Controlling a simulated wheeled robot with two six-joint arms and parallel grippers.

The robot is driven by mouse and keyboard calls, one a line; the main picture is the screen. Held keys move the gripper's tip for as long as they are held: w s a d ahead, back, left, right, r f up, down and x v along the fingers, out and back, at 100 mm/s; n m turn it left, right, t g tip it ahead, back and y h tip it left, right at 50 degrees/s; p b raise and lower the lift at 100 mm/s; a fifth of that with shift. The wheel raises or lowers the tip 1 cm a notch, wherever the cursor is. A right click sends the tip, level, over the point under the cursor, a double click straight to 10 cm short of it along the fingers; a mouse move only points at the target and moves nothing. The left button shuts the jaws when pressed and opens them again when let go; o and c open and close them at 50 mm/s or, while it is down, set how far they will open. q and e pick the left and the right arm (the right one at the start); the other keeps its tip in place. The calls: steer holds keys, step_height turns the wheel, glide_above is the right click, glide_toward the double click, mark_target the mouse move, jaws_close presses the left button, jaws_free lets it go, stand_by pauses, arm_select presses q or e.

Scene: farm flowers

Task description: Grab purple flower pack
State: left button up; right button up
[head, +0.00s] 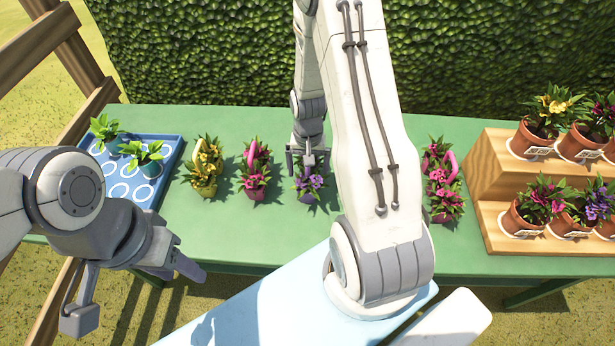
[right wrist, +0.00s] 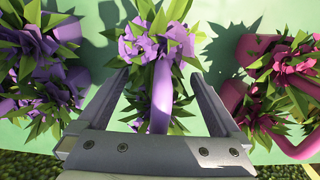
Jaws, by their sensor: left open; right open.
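A purple flower pack (head: 308,190) with a purple handle stands on the green table, partly hidden by my right arm in the head view. My right gripper (head: 307,165) is open right above it. In the right wrist view its flowers (right wrist: 165,42) and handle (right wrist: 162,98) lie between the two open fingers (right wrist: 165,85), apart from both. A second purple pack (right wrist: 40,75) is at the left of the right wrist view. My left gripper (head: 135,296) is open and empty, in front of the table's near left edge.
Pink packs (head: 254,178) (head: 442,190) and a yellow pack (head: 205,170) share the table (head: 230,225). A blue tray (head: 168,160) holds plants at left. A wooden stepped stand (head: 485,190) bears pots at right. A hedge (head: 210,50) rises behind.

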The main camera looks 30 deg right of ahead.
steer(key=shift+f, duration=0.3)
jaws_close()
